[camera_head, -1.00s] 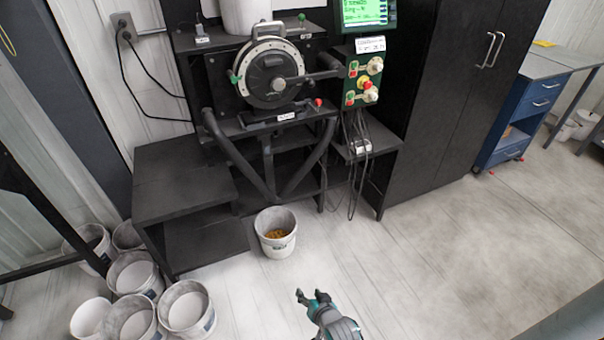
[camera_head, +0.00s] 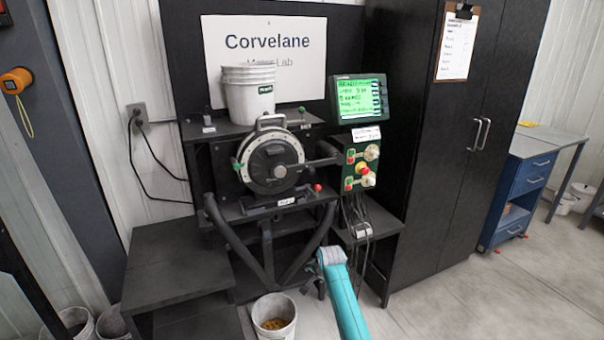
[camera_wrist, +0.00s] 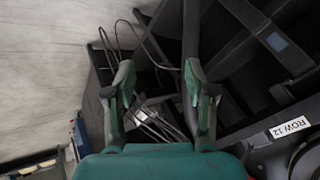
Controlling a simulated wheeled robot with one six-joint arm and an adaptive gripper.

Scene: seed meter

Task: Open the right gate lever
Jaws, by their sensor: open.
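The seed meter (camera_head: 271,160) is a round dark disc housing with a pale rim on a black stand. A red knob (camera_head: 318,187) sits at its lower right, and a green handle (camera_head: 236,163) at its left edge. A small green knob (camera_head: 301,110) stands above right. I cannot tell which of these is the right gate lever. My gripper (camera_head: 318,287) is low in front of the stand, below and apart from the meter. In the wrist view my gripper (camera_wrist: 158,72) has its fingers apart with nothing between them; cables and black frame parts lie beyond.
A green control box (camera_head: 361,168) with red and pale knobs sits right of the meter, below a lit screen (camera_head: 357,99). A bucket with yellow seed (camera_head: 274,318) stands below. Hanging cables (camera_head: 358,215) and a black cabinet (camera_head: 440,130) are to the right. A "ROW 12" label (camera_wrist: 290,127) shows.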

